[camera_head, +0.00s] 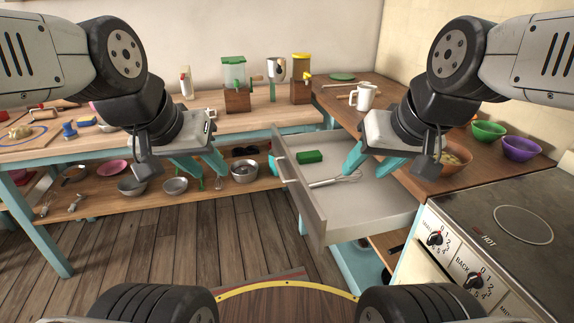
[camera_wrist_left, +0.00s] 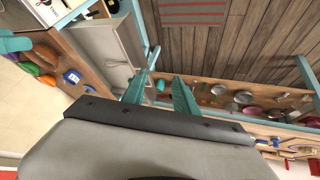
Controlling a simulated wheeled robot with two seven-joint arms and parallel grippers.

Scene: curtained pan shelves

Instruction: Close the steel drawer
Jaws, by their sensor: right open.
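The steel drawer (camera_head: 378,200) is pulled out from under the wooden corner counter. Its front panel (camera_head: 303,198) with a handle (camera_head: 280,168) faces left. A green block (camera_head: 310,157) and a whisk (camera_head: 335,181) lie inside. The drawer also shows in the left wrist view (camera_wrist_left: 112,42). My left gripper (camera_head: 209,177) is open and empty, left of the drawer front and apart from it. Its teal fingers are spread in the left wrist view (camera_wrist_left: 160,78). My right gripper (camera_head: 365,172) is open and empty, appearing over the drawer's right part; its height above it is unclear.
A stove (camera_head: 500,225) with knobs stands at the right. Bowls (camera_head: 521,149) and a white mug (camera_head: 365,97) are on the counter. A back table (camera_head: 225,122) holds blenders, with pans on its lower shelf (camera_head: 215,193). The wooden floor (camera_head: 225,235) left of the drawer is clear.

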